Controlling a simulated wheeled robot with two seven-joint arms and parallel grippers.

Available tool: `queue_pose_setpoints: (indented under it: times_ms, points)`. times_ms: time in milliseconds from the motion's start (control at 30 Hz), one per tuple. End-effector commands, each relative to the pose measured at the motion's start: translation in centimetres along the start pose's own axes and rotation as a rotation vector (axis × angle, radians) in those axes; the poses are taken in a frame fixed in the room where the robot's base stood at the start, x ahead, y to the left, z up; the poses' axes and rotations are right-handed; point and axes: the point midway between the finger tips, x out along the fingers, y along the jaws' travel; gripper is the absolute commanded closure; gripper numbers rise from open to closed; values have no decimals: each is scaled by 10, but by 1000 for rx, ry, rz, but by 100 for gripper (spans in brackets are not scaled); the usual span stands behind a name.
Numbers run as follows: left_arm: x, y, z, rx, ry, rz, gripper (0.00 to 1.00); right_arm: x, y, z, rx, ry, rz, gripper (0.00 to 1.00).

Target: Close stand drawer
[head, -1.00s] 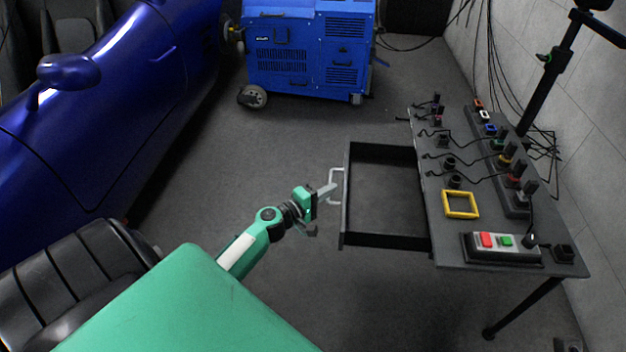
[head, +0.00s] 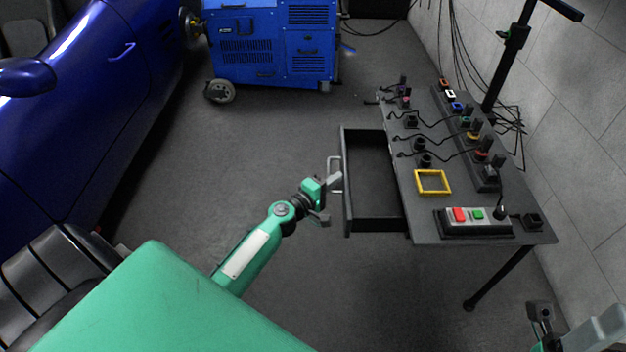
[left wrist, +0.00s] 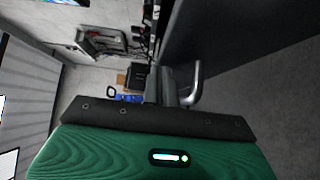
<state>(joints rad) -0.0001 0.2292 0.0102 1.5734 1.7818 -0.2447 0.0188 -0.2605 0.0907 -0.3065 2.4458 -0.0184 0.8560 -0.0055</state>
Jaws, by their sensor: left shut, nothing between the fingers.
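The stand drawer (head: 347,208) is a dark, empty open-topped box, sticking out from the left side of the stand (head: 440,205). Its pale bar handle (head: 329,172) is on the left front panel; the handle also shows in the left wrist view (left wrist: 194,84). My left gripper (head: 335,181) is shut and empty, with its fingertips at the handle and close to the drawer front. I cannot tell if they touch. In the left wrist view the grey fingers (left wrist: 166,86) point beside the handle. Part of my right gripper (head: 595,328) shows at the bottom right corner, cut off by the edge.
The stand top holds a yellow frame (head: 432,182), a box with red and green buttons (head: 476,222), and several wired plugs. A blue machine (head: 270,45) stands at the back, a blue car (head: 80,110) at the left. The floor left of the drawer is clear.

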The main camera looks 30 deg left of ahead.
Motion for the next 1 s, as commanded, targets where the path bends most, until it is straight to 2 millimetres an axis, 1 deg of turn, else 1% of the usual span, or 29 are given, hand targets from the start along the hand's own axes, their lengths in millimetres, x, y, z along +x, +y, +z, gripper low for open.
queue_pose_setpoints:
  times_ms: [33,200,400,600,1000]
  points:
    - [12,1,12,-1,-1,4,100,0,0,0,0,0,0,28]
    - [42,1,42,-2,-2,3,100,-2,0,0,0,-1,0,28]
    - [66,0,67,-1,-2,1,100,0,0,1,-1,5,-3,28]
    - [77,0,77,0,0,0,100,2,0,0,-2,16,-5,28]
    - [78,0,78,0,0,-1,100,2,0,0,-1,14,0,28]
